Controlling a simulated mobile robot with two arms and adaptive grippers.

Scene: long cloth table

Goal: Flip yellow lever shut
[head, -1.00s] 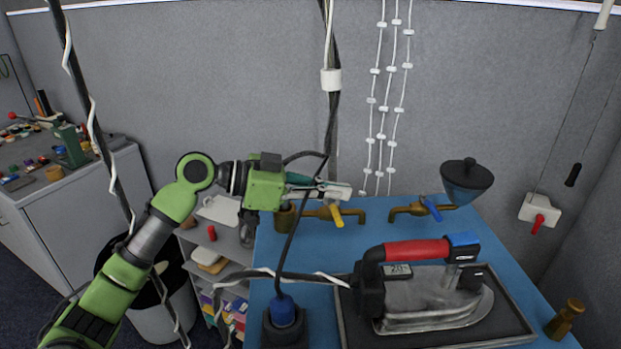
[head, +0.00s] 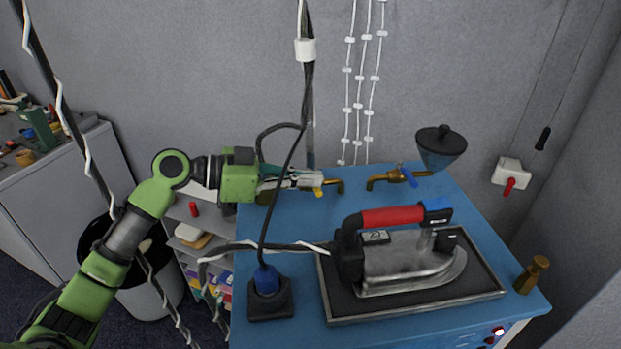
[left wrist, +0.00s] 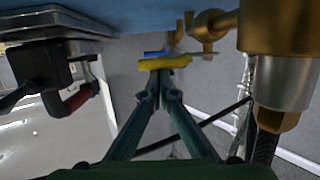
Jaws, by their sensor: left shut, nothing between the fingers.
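The yellow lever (head: 318,191) sits on the left brass tap (head: 333,184) at the back of the blue table; my fingertips partly hide it in the head view. In the left wrist view the yellow lever (left wrist: 165,62) lies crosswise just beyond the fingertips. My left gripper (head: 316,181) is shut and empty, with its tips at the lever. In the left wrist view the tips of the left gripper (left wrist: 160,77) meet just under the lever; I cannot tell if they touch. My right gripper is not in view.
A second brass tap (head: 378,181) with a blue lever (head: 409,176) stands to the right, near a dark funnel (head: 440,148). An iron with a red handle (head: 392,216) rests on a dark tray (head: 335,299) in front. A black cable hangs across my gripper.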

